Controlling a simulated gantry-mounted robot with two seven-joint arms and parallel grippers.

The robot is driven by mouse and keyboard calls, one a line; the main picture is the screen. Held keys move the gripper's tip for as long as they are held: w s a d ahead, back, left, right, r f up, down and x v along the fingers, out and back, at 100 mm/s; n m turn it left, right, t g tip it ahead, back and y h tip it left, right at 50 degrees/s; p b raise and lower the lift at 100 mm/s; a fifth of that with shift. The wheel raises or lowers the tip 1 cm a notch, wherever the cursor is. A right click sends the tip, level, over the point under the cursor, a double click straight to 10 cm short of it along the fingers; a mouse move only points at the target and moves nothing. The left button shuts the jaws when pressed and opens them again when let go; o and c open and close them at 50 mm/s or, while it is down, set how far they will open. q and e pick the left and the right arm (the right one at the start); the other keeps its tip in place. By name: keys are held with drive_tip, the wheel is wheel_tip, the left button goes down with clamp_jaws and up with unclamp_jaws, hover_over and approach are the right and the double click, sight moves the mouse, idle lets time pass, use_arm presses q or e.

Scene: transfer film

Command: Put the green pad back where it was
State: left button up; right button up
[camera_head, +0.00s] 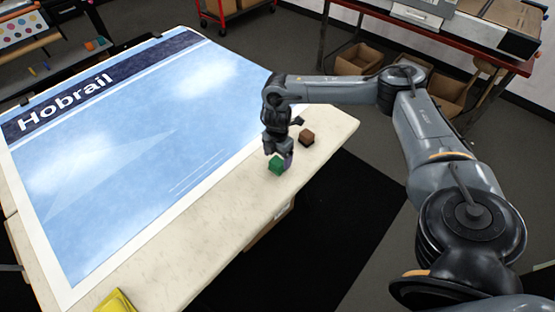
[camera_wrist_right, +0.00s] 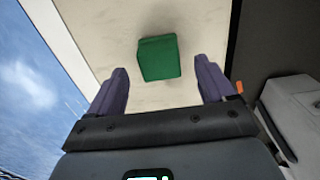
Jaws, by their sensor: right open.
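The green pad (camera_head: 276,166) is a small block on the bare cream strip of the table, to the right of the printed film. In the right wrist view the green pad (camera_wrist_right: 159,57) lies ahead of the fingertips, roughly midway between them. My right gripper (camera_head: 277,152) is directly over and beside the pad, pointing down. In the wrist view its purple fingers stand apart with nothing between them, so the right gripper (camera_wrist_right: 160,80) is open and empty. My left gripper does not show.
A brown block (camera_head: 307,137) sits on the strip just right of the gripper. The large blue film (camera_head: 130,140) marked "Hobrail" covers most of the table. A yellow cloth (camera_head: 116,301) lies at the near edge. The strip between cloth and pad is clear.

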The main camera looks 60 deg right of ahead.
sight(277, 161)
wheel_tip(277, 161, up, 8)
drive_tip(key=p, duration=0.3)
drive_tip(key=w+a+f+n+t, duration=0.1)
drive_tip(key=a+f, duration=0.1)
drive_tip(key=a, duration=0.6)
drive_tip(key=w+a+f+n+t+y, duration=0.1)
drive_tip(key=w+a+f+n, duration=0.1)
drive_tip(key=a, duration=0.6)
drive_tip(key=w+a+f+n+t+y, duration=0.1)
drive_tip(key=w+a+f, duration=0.1)
drive_tip(key=a, duration=0.7)
drive_tip(key=shift+f+t, duration=0.3)
drive_tip(key=shift+f, duration=0.4)
drive_tip(key=shift+t+y, duration=0.5)
drive_tip(key=shift+y, duration=0.2)
drive_tip(key=a, duration=0.6)
drive_tip(key=shift+s+a, duration=0.15)
drive_tip(key=shift+s, duration=0.1)
drive_tip(key=s+a+r+m+t+y, duration=0.1)
drive_tip(key=s+a+r+m+t, duration=0.15)
drive_tip(key=a, duration=0.25)
drive_tip(key=s+a+r+m+t, duration=0.1)
drive_tip(key=s+a+r+m, duration=0.15)
drive_tip(key=a, duration=0.35)
drive_tip(key=s+d+f+m+g+h, duration=0.3)
drive_tip(key=s+d+m+g+h, duration=0.1)
drive_tip(key=s+d+m, duration=0.8)
drive_tip(key=shift+s+d, duration=1.2)
drive_tip(key=shift+d, duration=0.05)
